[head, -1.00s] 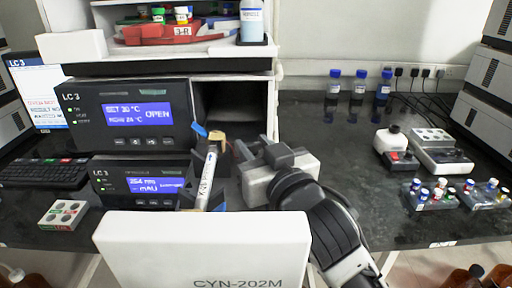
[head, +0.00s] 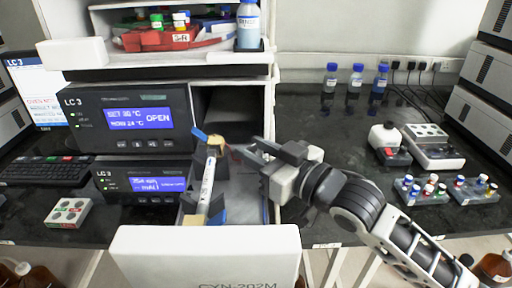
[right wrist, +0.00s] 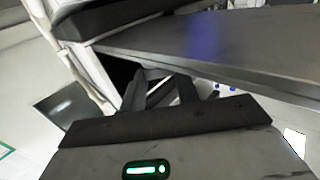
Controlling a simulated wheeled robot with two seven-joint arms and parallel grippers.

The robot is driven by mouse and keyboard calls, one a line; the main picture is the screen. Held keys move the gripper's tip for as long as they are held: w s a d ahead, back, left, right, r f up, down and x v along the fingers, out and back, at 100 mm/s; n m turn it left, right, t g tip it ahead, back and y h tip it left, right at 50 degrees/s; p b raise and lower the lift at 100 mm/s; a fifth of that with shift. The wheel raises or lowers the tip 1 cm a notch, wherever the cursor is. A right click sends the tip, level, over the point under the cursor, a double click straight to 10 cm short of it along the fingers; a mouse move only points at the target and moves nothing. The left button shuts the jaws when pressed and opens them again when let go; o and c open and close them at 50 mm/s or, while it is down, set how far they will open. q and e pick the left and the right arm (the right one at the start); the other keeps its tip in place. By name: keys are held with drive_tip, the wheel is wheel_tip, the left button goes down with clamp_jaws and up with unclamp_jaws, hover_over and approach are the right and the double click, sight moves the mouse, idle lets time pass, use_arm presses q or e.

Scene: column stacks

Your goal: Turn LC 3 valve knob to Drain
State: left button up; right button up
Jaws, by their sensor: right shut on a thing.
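The LC 3 stack has an upper unit (head: 130,118) whose screen reads OPEN and a lower unit (head: 145,182) below it. A white labelled column (head: 207,184) with a blue end stands tilted in front of the stack, between dark holders. My right gripper (head: 243,150) reaches in from the right, just right of the column's upper end. It is shut on a small part there, apparently the valve knob, which the fingers hide. I cannot read its setting. The right wrist view shows the dark fingers (right wrist: 168,92) near a dark panel. My left gripper is out of view.
A white front labelled CYN-202M (head: 205,258) juts out below the column. A shelf above holds a red tray (head: 165,40) and a bottle (head: 249,26). Bottles and vial racks stand on the right counter.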

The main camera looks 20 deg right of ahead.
drive_tip(key=o, duration=1)
use_arm(q)
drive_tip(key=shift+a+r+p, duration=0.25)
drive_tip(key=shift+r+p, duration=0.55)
drive_tip(key=shift+p, duration=1.05)
use_arm(e)
drive_tip(key=shift+v, duration=8)
